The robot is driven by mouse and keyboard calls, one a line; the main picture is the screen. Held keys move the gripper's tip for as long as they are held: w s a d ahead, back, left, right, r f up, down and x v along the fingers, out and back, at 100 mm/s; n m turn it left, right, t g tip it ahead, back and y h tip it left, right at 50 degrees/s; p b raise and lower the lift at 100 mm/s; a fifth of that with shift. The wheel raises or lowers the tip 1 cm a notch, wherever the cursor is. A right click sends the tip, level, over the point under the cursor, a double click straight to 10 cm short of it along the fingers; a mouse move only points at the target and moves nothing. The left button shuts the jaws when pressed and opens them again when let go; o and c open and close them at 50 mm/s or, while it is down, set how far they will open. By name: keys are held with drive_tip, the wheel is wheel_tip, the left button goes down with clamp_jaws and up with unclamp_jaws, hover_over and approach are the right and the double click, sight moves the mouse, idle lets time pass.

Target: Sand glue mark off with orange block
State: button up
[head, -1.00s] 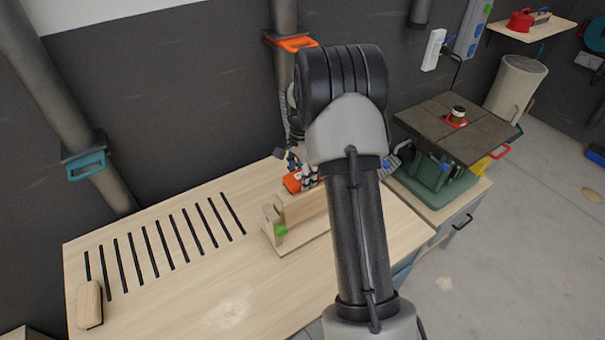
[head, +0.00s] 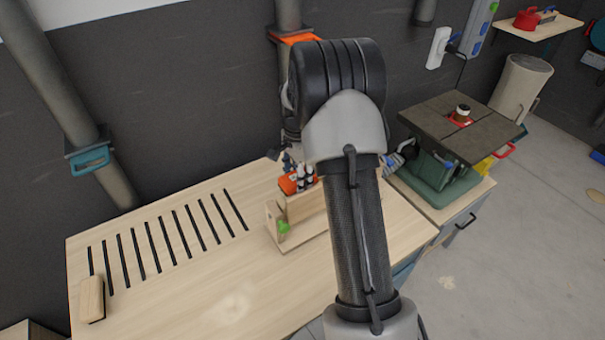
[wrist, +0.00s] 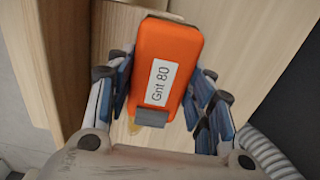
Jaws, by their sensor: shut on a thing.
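The orange block (wrist: 180,38), with a white label that seems to read "Grit 80", fills the middle of the wrist view. My gripper (wrist: 160,82) is shut on it, with blue-padded fingers on both sides. In the head view, the orange block (head: 288,184) is at the top of a light wooden form (head: 300,209) on the workbench, partly behind my arm. I cannot tell whether it touches the wood.
The workbench (head: 190,275) has a row of dark slots (head: 170,235). A wooden block (head: 91,298) lies at its left edge. A green clamp-like part (head: 283,227) is on the form's end. A machine with a dark table (head: 440,125) stands at right. The bench front is clear.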

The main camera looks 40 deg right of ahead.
drive_tip(key=shift+s+d+f, duration=0.1)
drive_tip(key=shift+d+f, duration=0.05)
drive_tip(key=shift+d, duration=1.15)
drive_tip(key=shift+a+p, duration=0.3)
drive_tip(key=shift+a, duration=1.15)
wheel_tip(320, 180, up, 9)
drive_tip(key=p, duration=0.6)
idle(0.3)
